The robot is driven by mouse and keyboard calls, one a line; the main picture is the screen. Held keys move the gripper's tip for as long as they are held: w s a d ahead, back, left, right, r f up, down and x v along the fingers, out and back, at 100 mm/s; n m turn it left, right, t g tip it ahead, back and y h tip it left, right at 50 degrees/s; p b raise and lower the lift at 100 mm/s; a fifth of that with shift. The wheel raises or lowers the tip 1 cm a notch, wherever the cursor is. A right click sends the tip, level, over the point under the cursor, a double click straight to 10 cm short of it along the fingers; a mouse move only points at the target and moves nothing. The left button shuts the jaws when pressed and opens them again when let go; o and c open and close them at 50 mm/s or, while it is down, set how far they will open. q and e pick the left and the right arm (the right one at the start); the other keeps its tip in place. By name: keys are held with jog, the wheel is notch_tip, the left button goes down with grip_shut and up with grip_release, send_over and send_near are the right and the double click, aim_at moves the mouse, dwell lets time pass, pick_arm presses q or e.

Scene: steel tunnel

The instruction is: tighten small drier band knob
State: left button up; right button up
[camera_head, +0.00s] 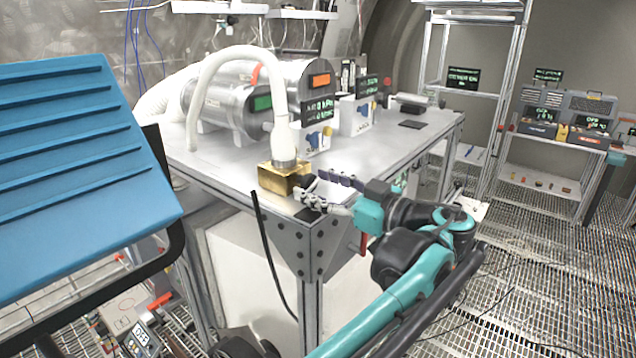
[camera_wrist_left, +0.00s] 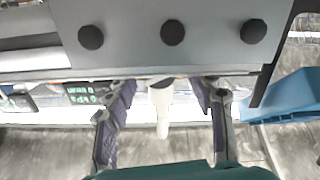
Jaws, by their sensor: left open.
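I cannot make out the small band knob for certain. My left gripper (camera_head: 308,185) is open beside the brass block, with a small dark part between or behind its fingertips. The left wrist view shows its spread fingers (camera_wrist_left: 166,92) with the white hose (camera_wrist_left: 163,108) beyond them. My right gripper is not in view.
A large blue ribbed panel (camera_head: 75,170) fills the left foreground. The bench's bolted corner plate (camera_wrist_left: 172,45) is close in the left wrist view. A metal shelf rack (camera_head: 480,95) stands at the back right. The grated floor (camera_head: 540,270) is mostly open at right.

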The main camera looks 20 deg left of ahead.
pick_arm(q)
jog(key=shift+w+a, duration=0.15)
jog(key=shift+a, duration=0.05)
jog(key=c, duration=1.2)
jog(key=shift+o, duration=0.2)
jog(key=shift+m, duration=3.4)
